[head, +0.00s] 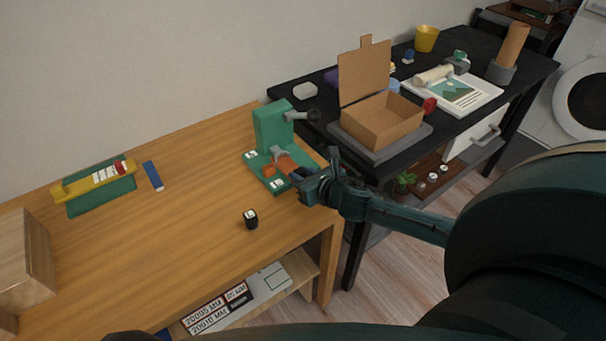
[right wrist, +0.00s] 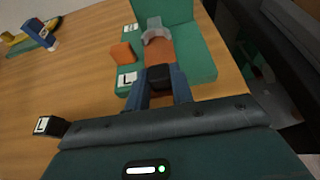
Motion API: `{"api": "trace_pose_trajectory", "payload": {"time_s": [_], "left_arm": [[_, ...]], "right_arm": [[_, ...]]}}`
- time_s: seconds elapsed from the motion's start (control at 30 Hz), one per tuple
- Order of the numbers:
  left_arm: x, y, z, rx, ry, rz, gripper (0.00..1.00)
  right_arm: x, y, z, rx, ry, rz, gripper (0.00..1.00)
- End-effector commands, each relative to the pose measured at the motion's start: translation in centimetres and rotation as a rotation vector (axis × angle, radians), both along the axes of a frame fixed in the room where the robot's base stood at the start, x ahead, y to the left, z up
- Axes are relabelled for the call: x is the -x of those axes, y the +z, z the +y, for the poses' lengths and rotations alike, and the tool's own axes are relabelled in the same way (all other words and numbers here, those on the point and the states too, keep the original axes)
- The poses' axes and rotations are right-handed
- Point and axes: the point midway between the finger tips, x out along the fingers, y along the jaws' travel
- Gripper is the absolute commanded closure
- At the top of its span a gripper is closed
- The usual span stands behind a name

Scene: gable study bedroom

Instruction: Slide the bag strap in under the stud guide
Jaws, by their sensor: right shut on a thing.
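A green press-like fixture (head: 272,128) stands on the wooden desk, and its base also shows in the right wrist view (right wrist: 198,62). A grey stud guide (head: 280,153) sits over the base; in the right wrist view (right wrist: 156,32) it is arch-shaped. The brown-orange bag strap (right wrist: 160,52) lies along the base, its far part meeting the guide; I cannot tell how far under it reaches. My right gripper (head: 306,181) is shut on the strap's near end, where a black piece (right wrist: 159,77) shows between the fingers. My left gripper is not in view.
An orange block (right wrist: 122,53) lies on the base left of the strap. A small black labelled block (head: 251,218) stands nearer on the desk. A blue bar (head: 153,175) and a yellow tool on a green mat (head: 100,203) lie left. A black table (head: 300,103) with an open box (head: 383,118) adjoins right.

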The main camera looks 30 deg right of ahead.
Motion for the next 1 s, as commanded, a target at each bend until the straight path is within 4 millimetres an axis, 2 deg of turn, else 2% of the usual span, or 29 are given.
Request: {"api": "trace_pose_trajectory", "payload": {"time_s": [0.37, 0.4, 0.7, 1.0], "left_arm": [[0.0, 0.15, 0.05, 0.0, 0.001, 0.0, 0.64], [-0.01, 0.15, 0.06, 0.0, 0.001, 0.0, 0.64], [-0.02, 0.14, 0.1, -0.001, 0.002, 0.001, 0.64], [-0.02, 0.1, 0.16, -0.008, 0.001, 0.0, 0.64]], "right_arm": [[-0.08, -0.08, 0.03, 0.0, 0.001, 0.0, 1.0], [-0.08, -0.08, 0.03, 0.0, 0.001, 0.0, 0.76], [-0.08, -0.08, 0.03, 0.0, 0.001, 0.0, 0.52], [0.11, -0.06, -0.01, 0.001, 0.001, 0.001, 0.52]]}}
